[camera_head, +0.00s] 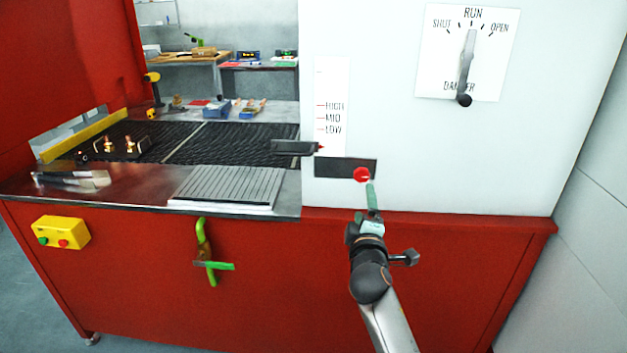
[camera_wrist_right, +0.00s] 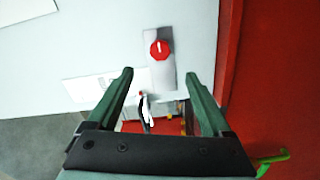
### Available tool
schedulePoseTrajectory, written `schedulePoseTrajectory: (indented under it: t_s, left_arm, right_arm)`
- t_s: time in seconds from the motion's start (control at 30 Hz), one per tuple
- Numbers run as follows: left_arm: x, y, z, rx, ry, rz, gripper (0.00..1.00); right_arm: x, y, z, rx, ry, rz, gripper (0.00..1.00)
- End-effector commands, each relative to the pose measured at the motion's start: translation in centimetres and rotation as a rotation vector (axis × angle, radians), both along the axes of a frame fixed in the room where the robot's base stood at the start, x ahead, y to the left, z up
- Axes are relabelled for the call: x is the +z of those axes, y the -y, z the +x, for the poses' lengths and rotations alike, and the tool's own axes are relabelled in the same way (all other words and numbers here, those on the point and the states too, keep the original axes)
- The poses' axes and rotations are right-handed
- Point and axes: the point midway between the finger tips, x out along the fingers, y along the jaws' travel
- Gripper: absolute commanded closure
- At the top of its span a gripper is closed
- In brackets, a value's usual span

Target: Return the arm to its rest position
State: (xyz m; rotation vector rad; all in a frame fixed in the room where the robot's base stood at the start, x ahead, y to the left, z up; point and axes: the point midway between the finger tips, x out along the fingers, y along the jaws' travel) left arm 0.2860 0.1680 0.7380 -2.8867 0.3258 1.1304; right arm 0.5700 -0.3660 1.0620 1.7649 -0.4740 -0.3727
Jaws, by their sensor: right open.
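My right gripper (camera_head: 371,190) is in front of the white machine panel, just below and right of a red round knob (camera_head: 361,174) on a dark plate (camera_head: 332,167). In the right wrist view the two green fingers of my right gripper (camera_wrist_right: 158,73) are spread wide with nothing between them. The red knob (camera_wrist_right: 159,49) shows there beyond the fingertips, apart from them. My left gripper is in neither view.
The white panel carries a HIGH/MID/LOW scale (camera_head: 332,90) and a RUN/SHUT/OPEN lever (camera_head: 467,65). The red machine front (camera_head: 290,290) lies beside my right arm. A mesh belt (camera_head: 240,143) with small parts is at left. A green-handled tool (camera_head: 205,245) hangs on the front.

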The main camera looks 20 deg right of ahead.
Motion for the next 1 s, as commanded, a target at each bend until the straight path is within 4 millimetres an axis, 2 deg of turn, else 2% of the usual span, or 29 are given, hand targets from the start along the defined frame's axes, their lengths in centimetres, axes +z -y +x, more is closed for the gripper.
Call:
schedulePoseTrajectory:
  t_s: [0.17,0.27,0.37,0.5,0.57,0.6,0.7,0.8,0.9,1.0]
  left_arm:
    - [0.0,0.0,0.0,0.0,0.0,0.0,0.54]
    - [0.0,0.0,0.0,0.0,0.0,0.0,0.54]
    - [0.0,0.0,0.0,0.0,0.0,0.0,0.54]
    - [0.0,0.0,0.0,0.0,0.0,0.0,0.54]
    - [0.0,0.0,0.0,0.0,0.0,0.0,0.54]
    - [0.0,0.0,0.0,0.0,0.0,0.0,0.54]
    - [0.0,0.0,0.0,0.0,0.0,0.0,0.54]
    - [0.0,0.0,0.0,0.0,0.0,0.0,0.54]
    - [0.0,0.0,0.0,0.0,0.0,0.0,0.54]
    - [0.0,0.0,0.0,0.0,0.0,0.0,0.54]
  right_arm:
    - [-0.5,-0.2,-0.1,0.007,-0.004,0.009,0.17]
    - [-3.1,-1.2,-0.7,0.047,-0.026,0.065,0.17]
    - [-8.1,-3.5,-2.3,0.119,-0.07,0.193,0.17]
    - [-16.6,-7.9,-6.9,0.217,-0.155,0.469,0.17]
    - [-20.0,-9.8,-9.5,0.239,-0.196,0.602,0.17]
    - [-22.0,-11.1,-11.4,0.247,-0.226,0.691,0.17]
    - [-26.4,-14.1,-16.6,0.242,-0.294,0.912,0.17]
    - [-29.4,-16.6,-21.4,0.21,-0.351,1.11,0.17]
    - [-31.1,-18.3,-25.1,0.168,-0.389,1.256,0.17]
    - [-32.0,-19.4,-27.4,0.135,-0.41,1.347,0.17]
